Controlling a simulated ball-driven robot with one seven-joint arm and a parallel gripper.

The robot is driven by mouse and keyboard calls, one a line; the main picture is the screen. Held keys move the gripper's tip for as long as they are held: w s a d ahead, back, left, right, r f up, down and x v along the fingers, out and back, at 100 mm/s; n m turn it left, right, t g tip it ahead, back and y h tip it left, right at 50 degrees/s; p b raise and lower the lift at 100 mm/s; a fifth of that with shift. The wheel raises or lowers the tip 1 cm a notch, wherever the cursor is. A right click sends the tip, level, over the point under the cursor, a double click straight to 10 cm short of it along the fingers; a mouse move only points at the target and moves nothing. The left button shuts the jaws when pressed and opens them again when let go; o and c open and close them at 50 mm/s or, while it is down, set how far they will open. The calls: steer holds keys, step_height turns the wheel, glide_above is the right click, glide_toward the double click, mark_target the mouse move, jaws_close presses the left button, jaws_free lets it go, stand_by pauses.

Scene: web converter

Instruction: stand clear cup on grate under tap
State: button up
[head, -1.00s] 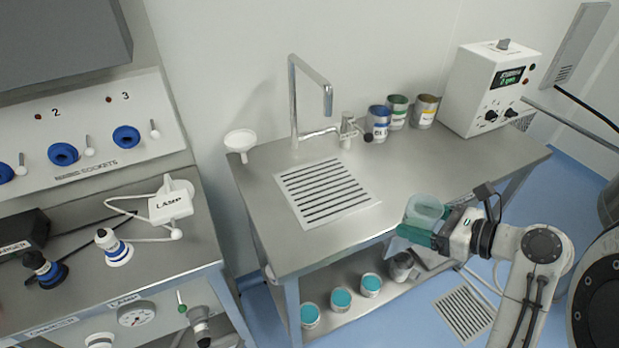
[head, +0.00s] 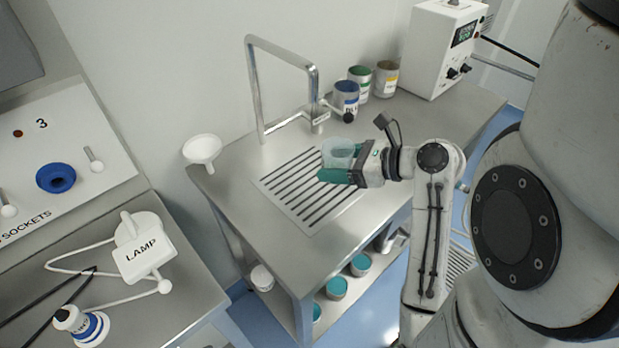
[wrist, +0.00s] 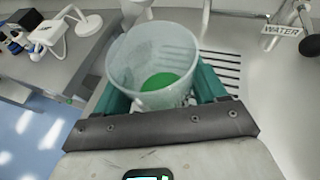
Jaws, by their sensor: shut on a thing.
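The clear cup (head: 338,153) is upright between the green fingers of my gripper (head: 336,168). In the wrist view the cup (wrist: 152,58) stands between both jaws of my gripper (wrist: 165,92), and green shows through its bottom. The slotted grate (head: 303,188) is set in the steel bench top; the cup appears over its right edge, and I cannot tell the height between them. The tap (head: 314,85) arches over the bench behind the grate, with its spout end to the left of the cup. A "WATER" label (wrist: 281,30) shows at the tap valve.
Blue, green and yellow-labelled cans (head: 347,98) stand behind the cup. A white funnel (head: 202,150) is at the bench's left edge. A white instrument box (head: 432,50) is at the back right. The left bench holds a lamp (head: 145,258).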

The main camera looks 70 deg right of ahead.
steer(key=w+d+f, duration=0.2)
steer(key=w+d, duration=0.1)
glide_above(312, 182)
steer(key=f, duration=0.5)
steer(key=shift+s+a, duration=0.1)
steer(key=shift+s, duration=0.15)
steer(key=shift+w+f, duration=0.15)
steer(key=shift+f, duration=0.1)
steer(key=shift+w+f, duration=0.1)
steer(key=shift+f, duration=1.55)
steer(key=o, duration=1.1)
steer(key=shift+f, duration=0.1)
steer(key=shift+o, duration=0.2)
steer(key=v, duration=1.2)
